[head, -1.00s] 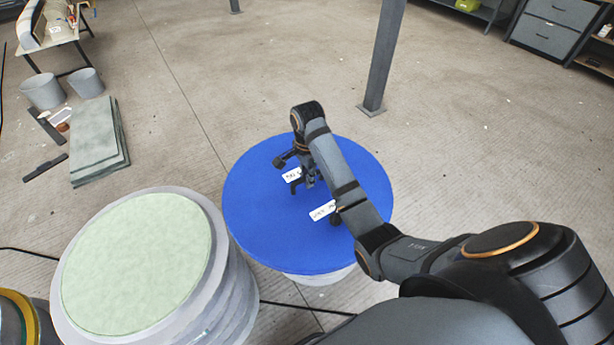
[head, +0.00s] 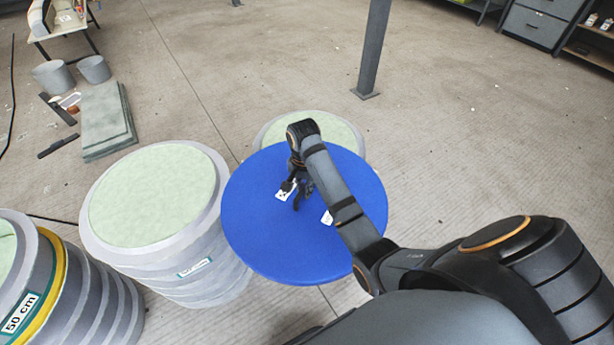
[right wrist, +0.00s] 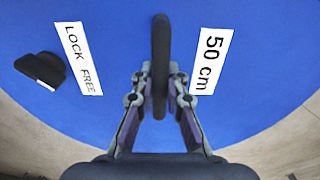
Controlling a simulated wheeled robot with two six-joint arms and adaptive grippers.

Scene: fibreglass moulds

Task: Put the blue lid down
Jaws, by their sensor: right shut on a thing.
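The blue lid (head: 285,250) is a large flat disc in the middle of the head view. My right gripper (head: 300,194) is over its top. In the right wrist view, my right gripper (right wrist: 160,88) is shut on the lid's upright black handle (right wrist: 160,45). The lid's labels read "50 cm" (right wrist: 209,62) and "LOCK FREE" (right wrist: 82,58); a black latch (right wrist: 41,69) sits near its edge. The lid appears raised, and what lies directly beneath it is mostly hidden. My left gripper is not in view.
A pale-green-topped mould (head: 310,127) shows partly behind the lid. Another (head: 150,195) stands left of it. A mould with a yellow band and "50 cm" label (head: 22,312) is at lower left. A grey post (head: 373,50) stands behind; grey slabs (head: 105,120) lie far left. Open floor lies right.

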